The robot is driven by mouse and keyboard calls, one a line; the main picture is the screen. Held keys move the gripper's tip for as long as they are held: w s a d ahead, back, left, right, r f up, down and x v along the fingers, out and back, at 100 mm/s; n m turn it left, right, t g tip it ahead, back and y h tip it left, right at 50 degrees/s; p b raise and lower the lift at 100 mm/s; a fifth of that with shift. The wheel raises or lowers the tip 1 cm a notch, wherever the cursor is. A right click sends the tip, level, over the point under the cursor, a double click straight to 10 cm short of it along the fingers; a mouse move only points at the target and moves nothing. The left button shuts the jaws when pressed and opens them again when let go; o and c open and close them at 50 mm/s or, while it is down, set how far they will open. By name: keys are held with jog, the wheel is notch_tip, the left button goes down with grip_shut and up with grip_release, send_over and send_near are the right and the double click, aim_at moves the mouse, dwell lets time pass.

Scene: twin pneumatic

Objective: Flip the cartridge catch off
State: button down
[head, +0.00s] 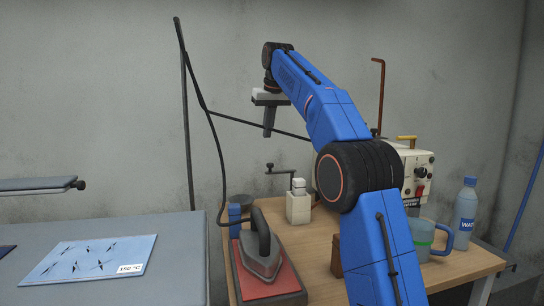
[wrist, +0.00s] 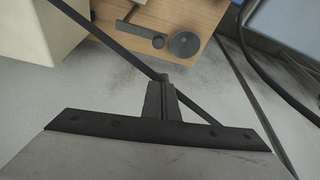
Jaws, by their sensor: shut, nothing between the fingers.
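My gripper (head: 268,134) hangs from my blue arm in the head view, high above the back of the wooden table and pointing down. Its fingers (wrist: 161,84) are together and empty in the wrist view. I cannot make out a cartridge catch for certain in either view. A small white unit (head: 298,207) with a black crank arm (head: 282,170) stands on the table below and right of my gripper. A white control box (head: 419,172) with a knob and a red switch stands farther right, partly hidden by my arm. My gripper touches neither.
A clothes iron (head: 262,256) rests on a red pad (head: 278,282). A mug (head: 424,236) and a water bottle (head: 465,214) stand at the right. A tall dark rod (head: 187,125) and a black cable rise left of my gripper. A grey bench (head: 170,270) lies left.

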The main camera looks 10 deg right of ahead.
jog(key=shift+w+d+f, duration=0.1)
jog(key=shift+w, duration=0.6)
jog(key=shift+w+d+f, duration=0.1)
jog(key=shift+w, duration=0.55)
notch_tip(320, 180, down, 10)
jog(key=shift+s, duration=0.3)
